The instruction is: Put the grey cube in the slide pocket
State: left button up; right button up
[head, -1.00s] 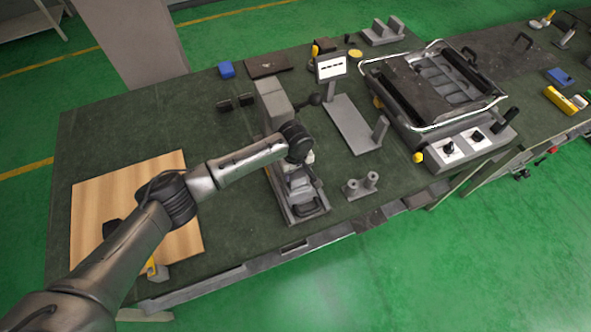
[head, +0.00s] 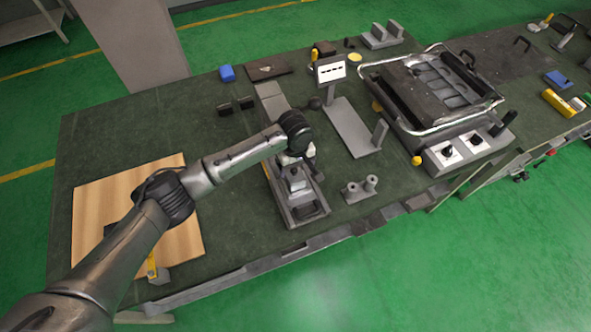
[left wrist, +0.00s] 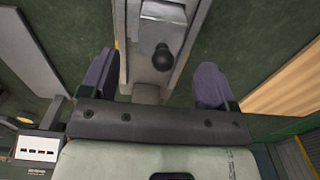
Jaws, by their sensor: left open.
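A grey slide fixture (head: 308,213) stands near the table's front edge in the head view. A small grey block (head: 296,184) shows on it; I cannot tell whether this is the grey cube or part of the fixture, and the pocket is not clear. My left gripper is mostly hidden behind its wrist, above the fixture. In the left wrist view my left gripper (left wrist: 155,80) is open, its two dark fingers on either side of the grey slide rail (left wrist: 187,50). A black knob (left wrist: 163,57) and a pale grey block face (left wrist: 164,12) show on the rail.
A wooden board (head: 90,205) lies at the left, with a yellow item (head: 151,266) at its front edge. A stand with a white display (head: 331,70) and a double-post holder (head: 361,188) are right of the fixture. A large machine (head: 435,95) stands farther right.

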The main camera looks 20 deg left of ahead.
pick_arm(q)
jog(key=shift+r, duration=1.3)
jog(key=s+d+f+m+h, duration=0.1)
jog(key=s+d+f+m, duration=0.15)
jog(key=s, duration=0.35)
jog(key=s+d+f+m+t+h, duration=0.1)
jog(key=s+d+f+m, duration=0.1)
jog(key=s+f, duration=0.3)
jog(key=s+d+f+m+h, duration=0.1)
jog(key=s+d+f+m, duration=0.15)
jog(key=s, duration=0.45)
jog(key=s+a+r+m+t+y, duration=0.1)
jog(key=s+a+m, duration=0.1)
jog(key=s+a, duration=0.4)
jog(key=s+a+r+m+t+y, duration=0.1)
jog(key=s+a, duration=0.4)
jog(key=s, duration=0.7)
jog(key=shift+s+a+r+m+t+y, duration=0.3)
jog(key=shift+s+a+r+m+y, duration=0.1)
jog(key=shift+r, duration=0.3)
